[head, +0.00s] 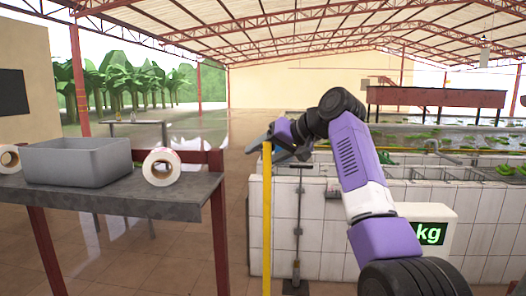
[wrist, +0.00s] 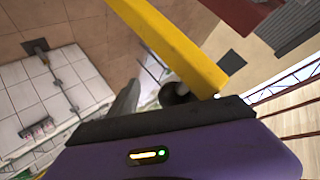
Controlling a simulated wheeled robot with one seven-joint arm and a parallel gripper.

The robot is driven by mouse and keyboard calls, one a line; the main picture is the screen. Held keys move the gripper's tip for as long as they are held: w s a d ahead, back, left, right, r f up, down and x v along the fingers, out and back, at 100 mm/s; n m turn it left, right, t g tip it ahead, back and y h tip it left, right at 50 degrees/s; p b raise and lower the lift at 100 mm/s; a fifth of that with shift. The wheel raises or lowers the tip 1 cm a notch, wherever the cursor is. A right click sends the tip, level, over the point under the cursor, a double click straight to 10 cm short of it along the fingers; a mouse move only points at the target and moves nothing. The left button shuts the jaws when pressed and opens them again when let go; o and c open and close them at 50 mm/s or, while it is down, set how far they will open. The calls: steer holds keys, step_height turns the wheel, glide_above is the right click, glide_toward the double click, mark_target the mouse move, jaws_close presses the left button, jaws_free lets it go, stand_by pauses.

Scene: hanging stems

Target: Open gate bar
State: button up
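The yellow gate bar (head: 266,220) stands upright between the grey table and the white tiled tank, its lower end cut off by the picture edge. In the wrist view the bar (wrist: 172,42) runs diagonally from the top edge down to the dark front edge of my gripper's body. My gripper (head: 262,143) is at the bar's upper end, reaching in from the right. One grey finger (wrist: 125,105) shows to the left of the bar; a second finger is not clearly visible. I cannot tell whether the fingers touch the bar.
A grey table (head: 110,198) at left holds a grey bin (head: 78,161) and label rolls (head: 161,167). The tiled tank (head: 325,240) and a scale display (head: 430,233) reading "kg" are at right. The tiled floor beyond the bar is open.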

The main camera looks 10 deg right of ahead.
steer(key=shift+a+f, duration=0.2)
steer(key=shift+f, duration=0.15)
steer(key=b+v, duration=0.2)
steer(key=v, duration=0.6)
steer(key=shift+d+r+b, duration=0.3)
steer(key=shift+d, duration=0.1)
steer(key=shift+a, duration=0.15)
